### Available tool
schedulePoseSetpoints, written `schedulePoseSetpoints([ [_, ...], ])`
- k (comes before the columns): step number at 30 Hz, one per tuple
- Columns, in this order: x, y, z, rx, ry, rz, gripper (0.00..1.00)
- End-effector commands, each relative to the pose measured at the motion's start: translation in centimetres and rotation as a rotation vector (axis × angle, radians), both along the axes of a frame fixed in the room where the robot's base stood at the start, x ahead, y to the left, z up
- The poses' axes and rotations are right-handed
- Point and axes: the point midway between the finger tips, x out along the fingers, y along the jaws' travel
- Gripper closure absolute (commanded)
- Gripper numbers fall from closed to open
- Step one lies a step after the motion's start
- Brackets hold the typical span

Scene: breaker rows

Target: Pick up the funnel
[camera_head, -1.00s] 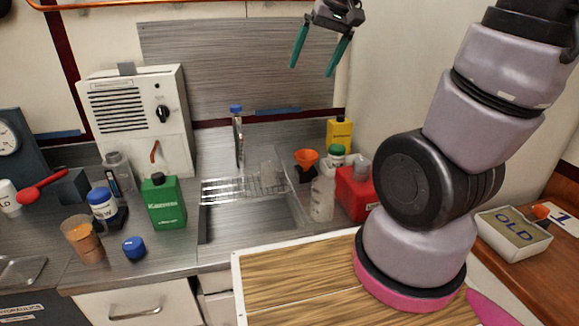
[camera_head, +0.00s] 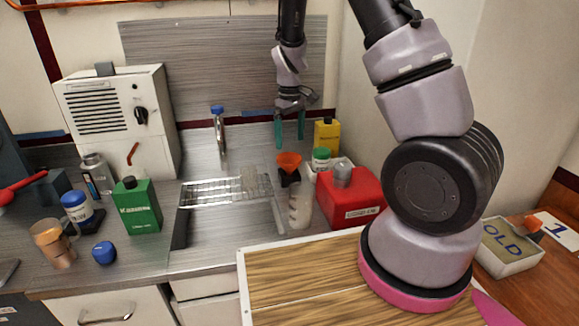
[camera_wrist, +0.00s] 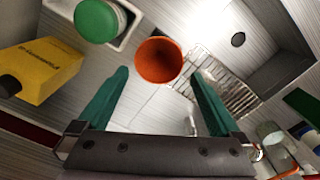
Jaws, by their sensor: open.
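The orange funnel (camera_head: 289,160) stands mouth up near the right end of the sink, on a dark holder. In the wrist view the funnel (camera_wrist: 158,60) shows its round mouth just beyond and between my fingertips. My gripper (camera_head: 290,146) has green fingers and points down, right above the funnel. In the wrist view my gripper (camera_wrist: 158,85) is open, its two fingers spread wide with nothing between them.
A green-capped jar (camera_head: 321,158) and a yellow bottle (camera_head: 327,135) stand close to the right of the funnel. A translucent bottle (camera_head: 300,205) and a red can (camera_head: 350,193) stand in front. The sink (camera_head: 225,228) with its wire rack (camera_head: 212,190) lies to the left.

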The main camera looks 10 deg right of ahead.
Motion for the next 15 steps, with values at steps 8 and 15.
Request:
schedulePoseSetpoints([
  [8,-0.1,-0.1,-3.2,0.0,0.001,-0.004,0.0],
  [15,-0.4,-0.5,-6.3,-0.001,0.004,-0.005,0.0],
])
